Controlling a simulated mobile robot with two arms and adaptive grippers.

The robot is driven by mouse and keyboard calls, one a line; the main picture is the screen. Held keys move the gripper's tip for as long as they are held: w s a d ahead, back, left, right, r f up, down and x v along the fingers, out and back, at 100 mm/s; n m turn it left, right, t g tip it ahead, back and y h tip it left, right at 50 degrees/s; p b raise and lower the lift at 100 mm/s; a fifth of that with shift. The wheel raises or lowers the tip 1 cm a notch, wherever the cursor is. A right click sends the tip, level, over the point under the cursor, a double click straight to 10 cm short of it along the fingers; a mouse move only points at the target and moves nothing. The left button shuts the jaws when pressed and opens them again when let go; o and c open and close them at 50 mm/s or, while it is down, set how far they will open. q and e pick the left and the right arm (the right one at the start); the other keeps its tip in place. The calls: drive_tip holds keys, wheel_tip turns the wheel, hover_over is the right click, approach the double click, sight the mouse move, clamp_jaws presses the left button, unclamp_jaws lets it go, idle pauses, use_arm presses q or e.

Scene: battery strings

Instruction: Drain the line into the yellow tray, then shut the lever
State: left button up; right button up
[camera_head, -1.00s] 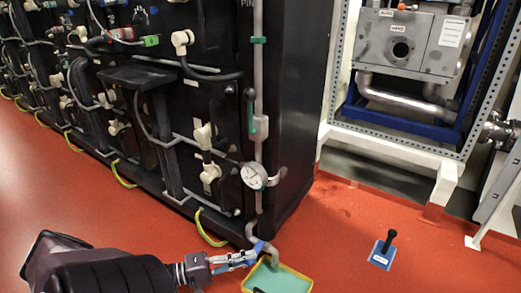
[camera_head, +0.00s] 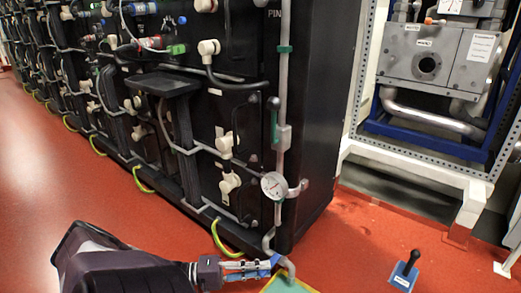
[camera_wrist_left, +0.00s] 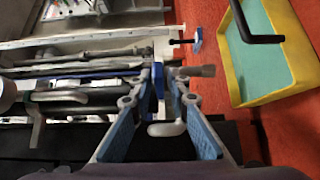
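The yellow tray (camera_head: 272,287) lies on the floor under the bent pipe end, cut off by the bottom edge in the head view. Its yellow rim (camera_wrist_left: 235,82), green inside and a black bar show in the left wrist view. The grey drain pipe (camera_head: 283,185) runs down the cabinet corner. A green handle (camera_head: 275,126) hangs by the pipe higher up. My left gripper (camera_head: 268,268) is beside the low pipe bend. In the wrist view its blue-padded fingers (camera_wrist_left: 167,85) stand apart, with a narrow blue piece (camera_wrist_left: 159,80) between their tips. Contact is unclear. I see no liquid flowing.
A round gauge (camera_head: 274,186) sits on the pipe. The black battery cabinet (camera_head: 315,130) stands behind my left gripper. A blue plate with a black knob (camera_head: 404,274) is on the red floor to the right. A white-framed rack (camera_head: 400,165) stands behind it.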

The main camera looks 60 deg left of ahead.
use_arm(q)
drive_tip(key=v, duration=1.2)
idle(0.4)
